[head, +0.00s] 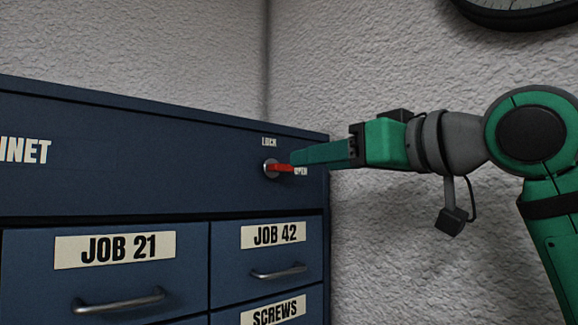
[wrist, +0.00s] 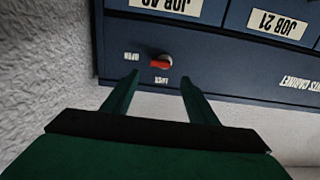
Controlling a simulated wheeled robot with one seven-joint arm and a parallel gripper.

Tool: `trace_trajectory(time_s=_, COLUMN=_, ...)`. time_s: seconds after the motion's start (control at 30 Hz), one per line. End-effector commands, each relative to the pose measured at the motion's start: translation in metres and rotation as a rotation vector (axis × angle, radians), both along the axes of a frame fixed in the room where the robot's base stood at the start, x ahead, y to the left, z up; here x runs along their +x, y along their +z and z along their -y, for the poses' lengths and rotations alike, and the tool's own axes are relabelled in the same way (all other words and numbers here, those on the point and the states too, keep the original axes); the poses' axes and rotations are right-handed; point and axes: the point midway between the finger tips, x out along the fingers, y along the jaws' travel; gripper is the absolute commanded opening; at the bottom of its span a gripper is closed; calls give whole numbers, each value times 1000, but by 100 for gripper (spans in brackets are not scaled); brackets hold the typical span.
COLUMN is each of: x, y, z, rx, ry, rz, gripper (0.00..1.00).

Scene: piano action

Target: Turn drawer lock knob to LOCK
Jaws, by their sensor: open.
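The drawer lock knob (head: 270,169) is a round metal disc with a red lever on the upper right front of the blue cabinet. In the head view the lever points right, toward the OPEN label (head: 301,171); the LOCK label (head: 269,142) is above the knob. In the upside-down wrist view the red lever (wrist: 159,64) points left, toward OPEN. My green gripper (head: 293,158) comes from the right, its tips close to the lever. In the wrist view my gripper (wrist: 159,78) is open and empty, with the knob just beyond and between the fingertips. I cannot tell whether they touch.
Below the knob panel are drawers labelled JOB 21 (head: 115,248), JOB 42 (head: 272,235) and SCREWS, with metal handles. A rough pale wall (head: 400,75) stands behind and right of the cabinet. A clock (head: 515,12) hangs at the top right.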

Motion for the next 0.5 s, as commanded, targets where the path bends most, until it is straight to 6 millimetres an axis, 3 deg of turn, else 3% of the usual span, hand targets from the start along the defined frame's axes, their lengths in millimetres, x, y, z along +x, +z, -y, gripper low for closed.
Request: trace_trajectory(time_s=0.5, x=66, y=0, z=-49, rx=-1, ry=1, rz=1, gripper=53)
